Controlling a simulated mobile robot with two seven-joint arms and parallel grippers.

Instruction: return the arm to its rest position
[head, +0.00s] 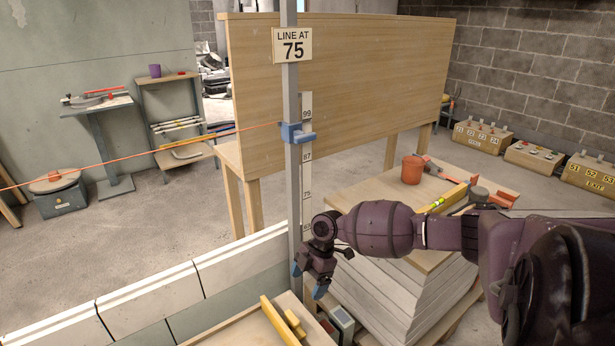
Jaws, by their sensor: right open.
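My right arm comes in from the right side of the head view. Its gripper (308,279) points downward just in front of the lower part of the grey upright post (294,180). Its blue-tipped fingers stand apart, and I see nothing between them. The post carries a "LINE AT 75" sign (292,45), a number scale (307,150) and a blue slider (297,133). An orange line (130,160) runs from the slider to the left. The slider sits between the 99 and 87 marks. My left gripper is not in view.
A low block wall (190,285) runs below. A wooden tray (225,325) with yellow pieces (280,322) lies under the gripper. A stack of boards (385,280) with a red cup (412,169) and tools stands under my right arm. A large wooden panel (345,85) stands behind.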

